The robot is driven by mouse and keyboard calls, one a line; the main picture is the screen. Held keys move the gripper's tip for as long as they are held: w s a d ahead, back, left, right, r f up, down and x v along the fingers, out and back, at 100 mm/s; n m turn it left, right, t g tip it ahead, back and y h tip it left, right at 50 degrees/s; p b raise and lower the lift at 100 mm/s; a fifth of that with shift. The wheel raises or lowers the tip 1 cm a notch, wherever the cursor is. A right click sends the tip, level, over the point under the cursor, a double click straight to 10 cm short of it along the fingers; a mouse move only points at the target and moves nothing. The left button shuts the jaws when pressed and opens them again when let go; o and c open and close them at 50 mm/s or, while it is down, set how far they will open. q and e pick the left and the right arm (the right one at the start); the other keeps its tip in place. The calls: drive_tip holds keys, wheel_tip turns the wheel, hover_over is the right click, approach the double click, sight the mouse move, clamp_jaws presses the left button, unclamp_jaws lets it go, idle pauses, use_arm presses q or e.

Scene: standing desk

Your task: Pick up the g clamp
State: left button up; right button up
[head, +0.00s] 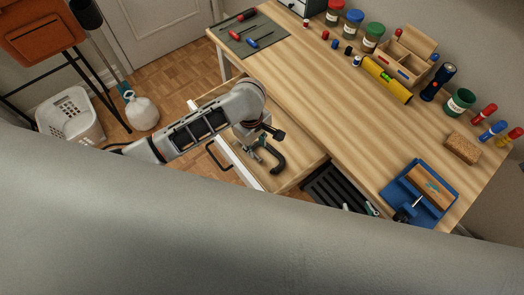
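The g clamp (277,164), dark and curved, lies in the open wooden drawer (302,160) below the desk's front edge. My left gripper (262,143) is in the drawer area, right at the upper left part of the clamp. The wrist and fingers cover part of the clamp, so I cannot tell whether the fingers are touching it or shut on it. My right gripper is not in view.
The desk top (320,80) is clear in the middle. A grey mat with screwdrivers (250,37) lies at its left end. A large grey surface fills the bottom.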

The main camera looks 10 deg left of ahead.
sight(258, 157)
use_arm(q)
wheel_tip(258, 157, down, 7)
drive_tip(key=shift+w+d+f, duration=0.15)
idle(0.4)
clamp_jaws()
